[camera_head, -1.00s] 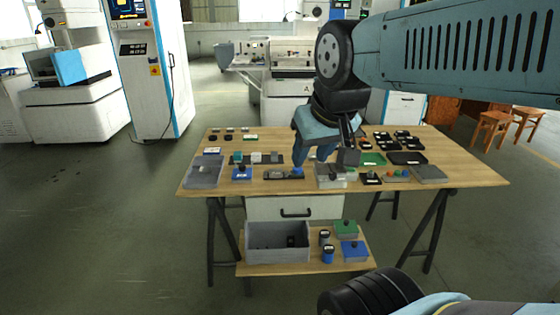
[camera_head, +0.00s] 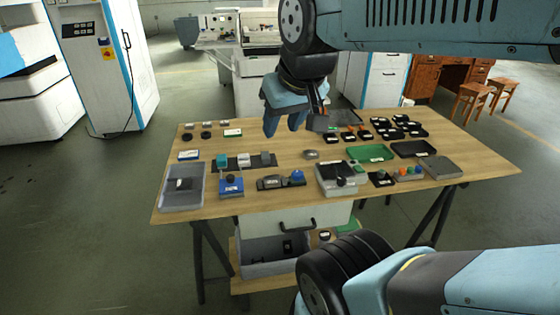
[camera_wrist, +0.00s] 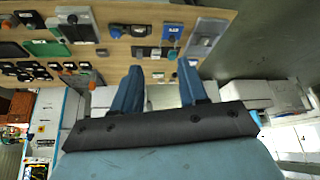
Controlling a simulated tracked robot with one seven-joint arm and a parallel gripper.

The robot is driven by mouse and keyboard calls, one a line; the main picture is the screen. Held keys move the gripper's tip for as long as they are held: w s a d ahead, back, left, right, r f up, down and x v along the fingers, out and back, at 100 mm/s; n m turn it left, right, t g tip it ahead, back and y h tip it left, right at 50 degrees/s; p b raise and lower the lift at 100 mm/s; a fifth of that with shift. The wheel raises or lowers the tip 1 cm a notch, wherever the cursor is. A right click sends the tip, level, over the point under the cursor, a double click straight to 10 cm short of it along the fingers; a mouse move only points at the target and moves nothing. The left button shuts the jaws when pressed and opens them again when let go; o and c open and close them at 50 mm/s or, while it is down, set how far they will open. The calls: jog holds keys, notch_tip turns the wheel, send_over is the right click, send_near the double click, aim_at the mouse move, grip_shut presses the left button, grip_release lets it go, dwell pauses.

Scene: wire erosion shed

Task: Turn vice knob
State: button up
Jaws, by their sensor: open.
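A low dark grey vice (camera_head: 270,182) with a round blue knob (camera_head: 297,175) at its right end sits near the front middle of the wooden table. In the wrist view, the vice body (camera_wrist: 138,31) and the blue knob (camera_wrist: 116,31) show near the top edge. My gripper (camera_head: 283,125) is open and empty, its two blue fingers pointing down. In the head view it appears above and behind the vice, apart from the knob. The fingers also show in the wrist view (camera_wrist: 160,70), with nothing between them.
A dark strip with small blocks (camera_head: 244,161) lies behind. Bare wood fronts the vice.

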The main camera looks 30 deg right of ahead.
jog(key=shift+w+d, duration=0.1)
jog(key=shift+d, duration=0.05)
jog(key=o, duration=0.3)
jog(key=shift+w+d, duration=0.1)
jog(key=shift+w, duration=0.1)
jog(key=shift+o, duration=1.3)
jog(key=w+d+f+n+g+h, duration=0.1)
jog(key=w+d+f+n, duration=0.1)
jog(key=w, duration=0.6)
jog(key=shift+w+d+n+g, duration=0.2)
jog(key=shift+d+n+g, duration=0.2)
jog(key=shift+d+n, duration=0.55)
jog(key=n+g+y, duration=0.1)
jog(key=n+g, duration=0.3)
jog(key=n, duration=0.8)
send_over(298, 172)
notch_tip(298, 172, down, 20)
notch_tip(298, 172, down, 13)
jog(key=shift+s+a+f, duration=0.15)
jog(key=shift+f, duration=0.05)
jog(key=shift+c, duration=0.4)
jog(key=c, duration=1)
